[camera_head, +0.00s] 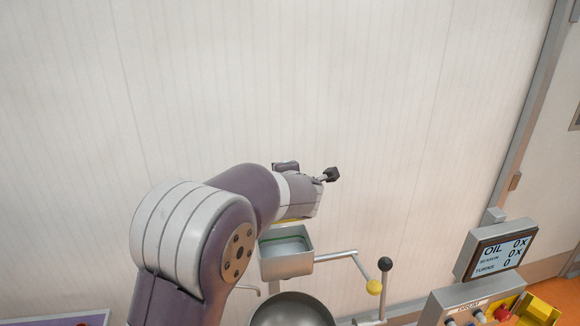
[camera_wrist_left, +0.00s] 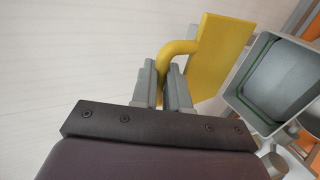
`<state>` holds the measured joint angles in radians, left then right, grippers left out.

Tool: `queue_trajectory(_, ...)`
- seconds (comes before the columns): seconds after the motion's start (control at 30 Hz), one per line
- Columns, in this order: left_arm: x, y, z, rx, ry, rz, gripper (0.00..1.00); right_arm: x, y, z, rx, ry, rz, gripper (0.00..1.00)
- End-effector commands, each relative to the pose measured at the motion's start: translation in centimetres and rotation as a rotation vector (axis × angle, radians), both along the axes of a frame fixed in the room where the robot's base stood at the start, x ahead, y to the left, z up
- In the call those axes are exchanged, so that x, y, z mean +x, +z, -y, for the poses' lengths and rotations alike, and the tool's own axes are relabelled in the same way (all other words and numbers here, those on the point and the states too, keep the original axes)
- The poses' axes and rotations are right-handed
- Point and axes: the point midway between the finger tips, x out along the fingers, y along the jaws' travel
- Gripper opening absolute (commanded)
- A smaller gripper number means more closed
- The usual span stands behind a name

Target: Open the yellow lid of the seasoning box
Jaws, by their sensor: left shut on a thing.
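The seasoning box (camera_head: 288,265) is a grey open-topped box below my left arm's end in the head view, with a green line inside. It also shows at the right of the left wrist view (camera_wrist_left: 240,98). The yellow lid (camera_wrist_left: 222,55) stands raised beside the box opening, and the grey inside is in sight. Only a thin yellow strip of the lid shows in the head view. My left gripper (camera_wrist_left: 163,70) is shut on the lid's curved yellow handle (camera_wrist_left: 180,47). In the head view its fingers are hidden behind my wrist. My right gripper is not in view.
A metal bowl (camera_head: 292,312) stands below the box. A lever with a black knob (camera_head: 385,264) and a bar with a yellow knob (camera_head: 374,287) are to its right. A display (camera_head: 497,250) and control panel (camera_head: 478,306) stand farther right. A pale wall is behind.

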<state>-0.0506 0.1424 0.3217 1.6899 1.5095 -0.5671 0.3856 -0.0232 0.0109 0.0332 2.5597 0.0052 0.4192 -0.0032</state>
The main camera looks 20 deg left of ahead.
Motion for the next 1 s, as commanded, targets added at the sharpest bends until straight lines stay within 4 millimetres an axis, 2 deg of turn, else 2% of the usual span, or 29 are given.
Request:
queue_trajectory(0.13, -0.6, -0.6, 0.0, -0.018, -0.003, -0.028, 0.0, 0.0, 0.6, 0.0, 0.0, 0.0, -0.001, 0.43)
queue_trajectory(0.53, -0.7, -1.1, 0.0, -0.021, -0.003, -0.038, 0.0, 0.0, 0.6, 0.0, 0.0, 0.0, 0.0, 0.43)
queue_trajectory(0.57, -0.7, -1.1, 0.0, -0.021, -0.003, -0.038, 0.21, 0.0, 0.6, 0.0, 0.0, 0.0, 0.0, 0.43)
queue_trajectory(0.6, -0.7, -1.1, 0.0, -0.021, -0.003, -0.038, 0.34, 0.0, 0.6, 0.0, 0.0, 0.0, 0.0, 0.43)
queue_trajectory(0.83, -1.0, -0.9, 0.1, -0.019, -0.003, -0.036, 0.35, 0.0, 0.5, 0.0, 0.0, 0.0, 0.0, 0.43)
queue_trajectory(1.0, -3.4, 0.8, 1.8, -0.017, -0.006, -0.027, 0.35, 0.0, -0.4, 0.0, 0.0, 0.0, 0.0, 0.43)
